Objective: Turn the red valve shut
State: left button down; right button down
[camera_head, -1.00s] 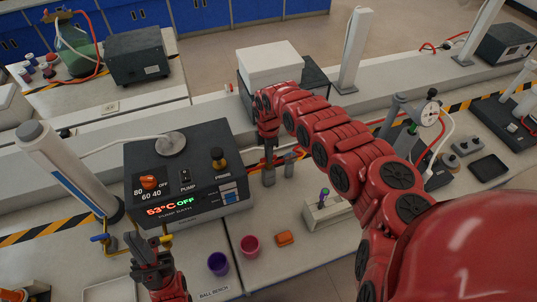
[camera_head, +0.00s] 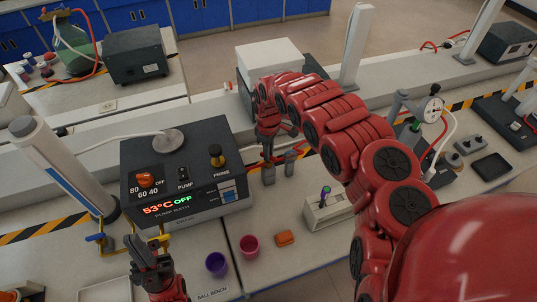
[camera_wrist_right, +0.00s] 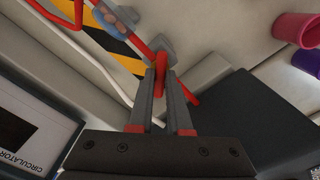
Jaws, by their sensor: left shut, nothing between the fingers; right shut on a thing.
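The red valve handle (camera_wrist_right: 161,62) shows between the fingertips of my right gripper (camera_wrist_right: 162,88) in the right wrist view. The fingers are shut on it. My left gripper (camera_head: 148,250) is shut and empty in front of the pump bath (camera_head: 190,185), near a blue-handled tap (camera_head: 95,238).
Red tubing (camera_wrist_right: 58,14) runs near the valve.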

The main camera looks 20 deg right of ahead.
jog(key=m+b, duration=0.1)
jog(key=m, duration=0.1)
jog(key=m+b, duration=0.2)
jog(key=shift+f+m, duration=0.2)
jog(key=shift+m, duration=0.1)
jog(key=shift+a+r+m+b, duration=0.1)
jog(key=shift+m+b, duration=0.45)
jog(key=shift+m, duration=0.15)
jog(key=shift+r+m, duration=0.1)
jog(key=shift+m, duration=1)
jog(key=c, duration=0.9)
grip_release()
jog(key=shift+o, duration=0.2)
